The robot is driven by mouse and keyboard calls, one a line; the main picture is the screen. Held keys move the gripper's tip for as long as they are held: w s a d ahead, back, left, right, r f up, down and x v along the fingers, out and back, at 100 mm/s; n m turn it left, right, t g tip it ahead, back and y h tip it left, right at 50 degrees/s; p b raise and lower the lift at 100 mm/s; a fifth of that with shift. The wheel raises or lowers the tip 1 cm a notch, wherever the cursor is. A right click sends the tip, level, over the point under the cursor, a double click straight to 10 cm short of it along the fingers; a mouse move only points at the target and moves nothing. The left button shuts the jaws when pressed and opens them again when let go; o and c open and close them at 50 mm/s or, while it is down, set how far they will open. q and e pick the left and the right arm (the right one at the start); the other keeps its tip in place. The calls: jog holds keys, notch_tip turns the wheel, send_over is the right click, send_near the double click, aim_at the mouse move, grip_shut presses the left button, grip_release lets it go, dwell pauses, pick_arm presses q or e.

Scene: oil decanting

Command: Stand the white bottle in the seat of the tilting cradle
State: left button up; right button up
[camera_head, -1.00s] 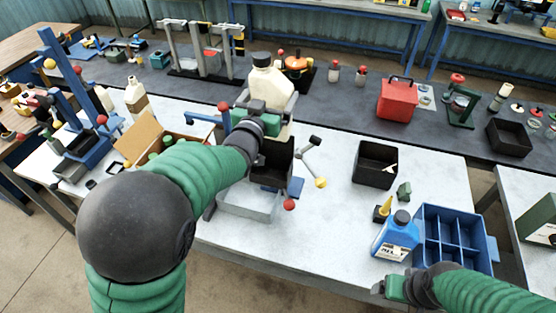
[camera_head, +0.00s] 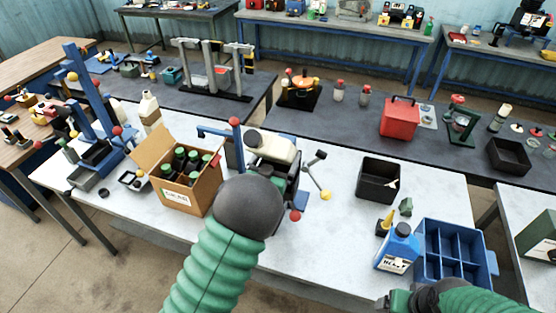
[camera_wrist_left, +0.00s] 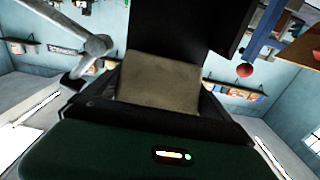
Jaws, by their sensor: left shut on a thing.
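The white bottle (camera_head: 278,148), cream with a black cap, is tipped over at the tilting cradle (camera_head: 296,182), its cap toward the left. My left gripper (camera_wrist_left: 160,108) is shut on it; its cream surface fills the space between the dark fingers in the left wrist view. In the head view my own arm hides the left fingers and much of the cradle. The cradle has a blue post with a red ball and a spoked handle with a yellow ball. Whether the bottle touches the seat is hidden. My right gripper (camera_head: 393,300) is at the lower edge, its fingers unclear.
A cardboard carton (camera_head: 178,195) of green-capped bottles stands left of my arm. Right of the cradle are a black bin (camera_head: 378,181), a blue bottle (camera_head: 397,251) and a blue divided crate (camera_head: 420,280). The white tabletop (camera_head: 330,235) between cradle and blue bottle is clear.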

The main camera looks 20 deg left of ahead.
pick_arm(q)
jog(key=f, duration=0.3)
jog(key=shift+s, duration=0.2)
jog(key=shift+o, duration=0.2)
jog(key=shift+w, duration=0.15)
jog(key=o, duration=1.6)
jog(key=shift+r, duration=0.2)
jog(key=shift+o, duration=0.2)
jog(key=shift+w+a+f, duration=0.1)
jog(key=shift+w+f, duration=0.3)
jog(key=shift+w, duration=0.4)
jog(key=s+f+g+b, duration=0.1)
jog(key=s+f+g, duration=0.2)
jog(key=s, duration=0.7)
jog(key=s+f+g+b, duration=0.1)
jog(key=s+f+g, duration=0.2)
jog(key=s+g, duration=0.4)
jog(key=s+f+g+b, duration=0.2)
jog(key=s+g, duration=0.3)
jog(key=s, duration=1)
jog(key=shift+s+a+f+g+y, duration=0.2)
jog(key=shift+a+f+g+y, duration=0.1)
jog(key=shift+f, duration=0.3)
pick_arm(e)
jog(key=x, duration=0.4)
jog(key=shift+f, duration=0.2)
